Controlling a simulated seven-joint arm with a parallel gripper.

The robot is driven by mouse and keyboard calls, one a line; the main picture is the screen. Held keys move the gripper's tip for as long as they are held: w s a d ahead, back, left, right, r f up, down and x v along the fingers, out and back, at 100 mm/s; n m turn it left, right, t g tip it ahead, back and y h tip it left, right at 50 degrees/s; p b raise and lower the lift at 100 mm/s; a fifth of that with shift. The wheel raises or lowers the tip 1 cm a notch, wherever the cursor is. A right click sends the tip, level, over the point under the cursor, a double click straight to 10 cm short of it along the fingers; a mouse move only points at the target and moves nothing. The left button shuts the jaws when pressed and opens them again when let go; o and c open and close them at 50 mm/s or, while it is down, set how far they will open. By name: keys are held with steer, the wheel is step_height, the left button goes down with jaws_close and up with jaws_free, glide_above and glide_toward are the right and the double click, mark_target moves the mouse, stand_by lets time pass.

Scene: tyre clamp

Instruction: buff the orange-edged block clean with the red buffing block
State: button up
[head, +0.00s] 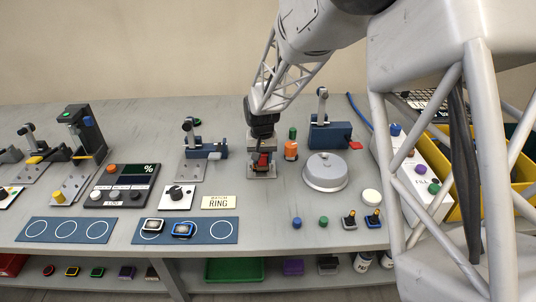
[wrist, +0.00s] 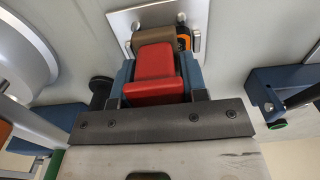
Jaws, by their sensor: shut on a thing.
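The red buffing block (wrist: 154,68) is between the blue fingers of my gripper (wrist: 158,80) in the wrist view, and the gripper is shut on it. It also shows as a small red patch (head: 262,160) under my gripper in the head view. The orange-edged block (wrist: 184,40) sits at the metal plate just past the red block; only its dark corner and orange edge show. I cannot tell whether the red block touches the orange-edged block.
Blue clamps (head: 208,147) (head: 330,133) stand on both sides. A blue mat (head: 213,237) at the front holds two edged blocks.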

steer(key=shift+a, duration=1.9)
steer(key=shift+d, duration=0.35)
steer(key=shift+d+r, duration=0.1)
steer(key=shift+d, duration=2.1)
steer(key=shift+d+f, duration=0.2)
steer(key=shift+d, duration=0.25)
steer(key=shift+d+r, duration=0.2)
steer(key=shift+d, duration=0.05)
step_height(320, 180, up, 8)
